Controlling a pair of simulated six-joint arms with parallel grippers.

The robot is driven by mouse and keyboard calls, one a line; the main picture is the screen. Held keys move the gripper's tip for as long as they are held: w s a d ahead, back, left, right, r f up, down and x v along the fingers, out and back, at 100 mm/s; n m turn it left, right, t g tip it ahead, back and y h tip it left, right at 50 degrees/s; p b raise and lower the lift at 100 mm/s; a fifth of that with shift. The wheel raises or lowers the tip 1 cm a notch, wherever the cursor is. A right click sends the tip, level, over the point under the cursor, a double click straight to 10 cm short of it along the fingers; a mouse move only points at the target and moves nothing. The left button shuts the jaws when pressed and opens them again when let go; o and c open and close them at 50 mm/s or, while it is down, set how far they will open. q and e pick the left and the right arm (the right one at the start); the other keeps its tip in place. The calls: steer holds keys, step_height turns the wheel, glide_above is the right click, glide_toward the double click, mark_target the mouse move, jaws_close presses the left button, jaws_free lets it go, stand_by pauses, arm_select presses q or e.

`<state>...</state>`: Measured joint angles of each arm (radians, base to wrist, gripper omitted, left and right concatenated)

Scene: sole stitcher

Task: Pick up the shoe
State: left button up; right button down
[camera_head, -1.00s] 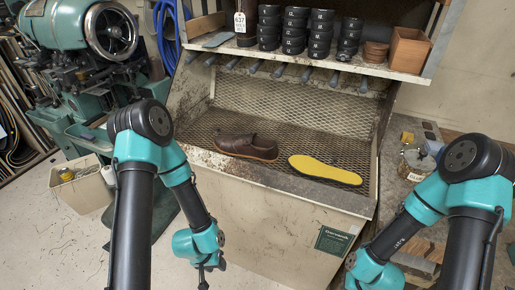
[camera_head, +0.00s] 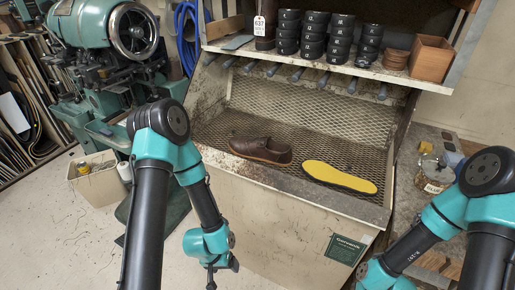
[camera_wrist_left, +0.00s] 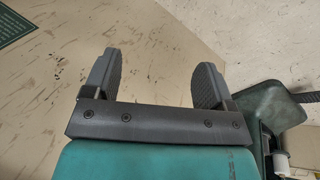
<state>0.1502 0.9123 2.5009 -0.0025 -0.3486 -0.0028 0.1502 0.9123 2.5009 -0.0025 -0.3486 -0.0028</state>
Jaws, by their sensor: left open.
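A brown leather shoe (camera_head: 260,150) lies on its sole on the mesh tray of the workbench, in the middle of the head view. A yellow sole (camera_head: 339,176) lies flat to its right. My left gripper (camera_head: 211,278) hangs low in front of the bench, below and to the left of the shoe and apart from it. In the left wrist view, its two fingers (camera_wrist_left: 157,80) are spread with nothing between them. My right arm comes in at the lower right of the head view, and its gripper is outside the picture.
The mesh tray (camera_head: 300,118) has a raised front edge. Above it, a shelf (camera_head: 330,62) holds stacked black rolls (camera_head: 313,36) and a wooden box (camera_head: 431,57). A green machine (camera_head: 100,40) stands at the left, with a bin (camera_head: 97,180) before it. A jar (camera_head: 433,174) stands at the right.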

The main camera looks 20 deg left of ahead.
arm_select(q)
steer(key=o, duration=0.4)
